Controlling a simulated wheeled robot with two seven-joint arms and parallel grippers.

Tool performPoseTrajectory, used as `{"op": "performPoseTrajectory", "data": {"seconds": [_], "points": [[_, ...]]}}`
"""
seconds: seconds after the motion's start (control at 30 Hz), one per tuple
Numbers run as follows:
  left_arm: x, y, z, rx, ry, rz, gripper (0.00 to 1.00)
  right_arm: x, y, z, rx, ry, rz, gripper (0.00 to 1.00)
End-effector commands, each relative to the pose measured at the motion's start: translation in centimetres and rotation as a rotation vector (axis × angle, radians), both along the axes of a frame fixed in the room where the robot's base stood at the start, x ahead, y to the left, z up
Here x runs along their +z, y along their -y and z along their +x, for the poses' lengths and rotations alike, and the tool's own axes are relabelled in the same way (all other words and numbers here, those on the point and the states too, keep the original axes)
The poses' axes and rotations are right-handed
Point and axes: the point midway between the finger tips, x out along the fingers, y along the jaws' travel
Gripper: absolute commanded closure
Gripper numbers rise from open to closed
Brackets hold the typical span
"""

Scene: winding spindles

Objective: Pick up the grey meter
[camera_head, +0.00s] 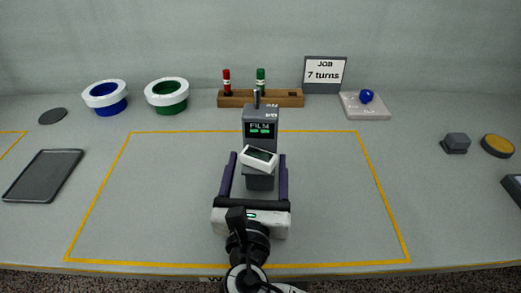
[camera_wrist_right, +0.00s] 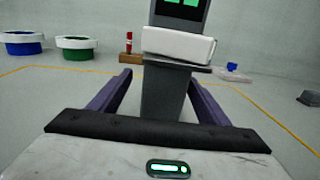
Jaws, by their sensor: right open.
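The grey meter (camera_head: 260,118) stands upright near the middle of the table, with a dark screen bearing green marks and a short rod on top. A white block with a dark window (camera_head: 259,159) sits across its front. In the right wrist view the meter's grey lower body (camera_wrist_right: 166,92) shows beyond my palm. My right gripper (camera_head: 257,162) is open, its two purple fingers reaching forward on either side of the meter's lower part. Gaps show between fingers and meter in the wrist view, so contact is not evident. My left gripper is not in view.
A yellow outline (camera_head: 116,160) surrounds the meter on the table. Behind stand a wooden rack (camera_head: 240,99) with red and green spindles, a job sign (camera_head: 325,72) and two ring-topped pots (camera_head: 167,95). A dark tray (camera_head: 43,175) lies left; a grey hexagonal block (camera_head: 456,142) lies right.

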Motion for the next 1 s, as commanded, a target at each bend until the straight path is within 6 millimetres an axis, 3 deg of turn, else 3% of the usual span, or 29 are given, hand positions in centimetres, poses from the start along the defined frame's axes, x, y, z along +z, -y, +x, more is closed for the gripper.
{"op": "performPoseTrajectory", "data": {"seconds": [0.3,0.57,0.87,1.0], "points": [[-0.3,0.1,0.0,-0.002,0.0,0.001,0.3,-0.6,1.0,4.2,-0.003,0.001,-0.002,0.3],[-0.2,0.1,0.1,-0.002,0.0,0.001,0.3,-0.6,1.0,4.5,-0.002,-0.001,-0.001,0.3],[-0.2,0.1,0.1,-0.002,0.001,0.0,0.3,-0.6,1.0,4.5,-0.002,-0.001,-0.001,0.79],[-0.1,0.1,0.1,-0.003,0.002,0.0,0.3,-0.5,1.0,4.5,-0.002,0.002,0.0,0.81]]}}
